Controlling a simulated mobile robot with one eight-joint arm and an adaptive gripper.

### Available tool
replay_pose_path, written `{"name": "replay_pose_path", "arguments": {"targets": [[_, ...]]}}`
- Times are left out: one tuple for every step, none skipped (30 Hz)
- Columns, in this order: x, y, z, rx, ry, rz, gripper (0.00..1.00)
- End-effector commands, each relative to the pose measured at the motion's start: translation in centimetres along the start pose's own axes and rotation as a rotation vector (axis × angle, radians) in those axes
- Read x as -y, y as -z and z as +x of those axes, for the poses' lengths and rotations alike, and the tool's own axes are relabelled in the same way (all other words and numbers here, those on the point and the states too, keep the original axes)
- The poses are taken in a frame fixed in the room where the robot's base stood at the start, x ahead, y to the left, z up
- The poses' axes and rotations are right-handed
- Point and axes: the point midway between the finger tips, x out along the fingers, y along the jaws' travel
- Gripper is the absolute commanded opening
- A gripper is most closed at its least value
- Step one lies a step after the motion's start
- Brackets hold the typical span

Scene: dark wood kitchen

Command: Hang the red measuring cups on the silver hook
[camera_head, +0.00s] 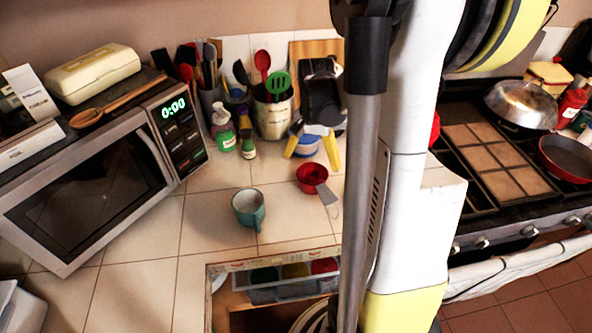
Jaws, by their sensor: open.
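The red measuring cups (311,177) lie on the tiled counter near the middle of the view. A grey handle or tag with a small ring extends from them toward the lower right. My gripper (311,162) is beyond and above the cups, with its two yellow fingers spread apart and nothing held between them. I cannot tell its exact height above the counter. I cannot make out the silver hook; my arm column hides part of the scene.
A teal mug (249,210) stands left of the cups. A utensil crock (273,112) and soap bottles stand behind. A microwave (100,180) fills the left. An open drawer (225,292) is in front. The stove (490,180) is at right. Counter between microwave and mug is clear.

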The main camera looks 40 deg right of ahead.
Motion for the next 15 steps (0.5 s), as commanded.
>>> {"name": "replay_pose_path", "arguments": {"targets": [[0.0,0.0,1.2,0.0,0.0,-0.001,1.0],[0.0,0.0,1.7,-0.001,0.0,-0.001,1.0],[0.1,0.0,2.2,-0.001,0.0,-0.001,1.0],[0.1,0.0,2.5,-0.001,0.001,-0.002,1.0],[0.1,0.0,2.7,-0.001,0.001,-0.002,1.0],[0.0,0.0,2.9,-0.001,0.001,-0.002,1.0],[0.0,0.0,3.1,-0.001,0.001,-0.002,1.0],[0.0,0.0,3.2,-0.001,0.001,-0.002,1.0],[0.0,0.0,3.4,-0.001,0.001,-0.003,1.0],[0.0,0.0,3.7,-0.001,0.001,-0.003,1.0],[0.0,0.0,4.0,-0.001,0.001,-0.003,1.0],[0.0,0.0,4.5,-0.001,0.001,-0.003,1.0],[-0.1,-0.1,5.0,-0.001,0.001,-0.003,1.0],[-0.1,-0.1,5.6,-0.001,0.001,-0.003,1.0],[-0.2,-0.1,6.3,-0.001,0.001,-0.003,1.0]]}}
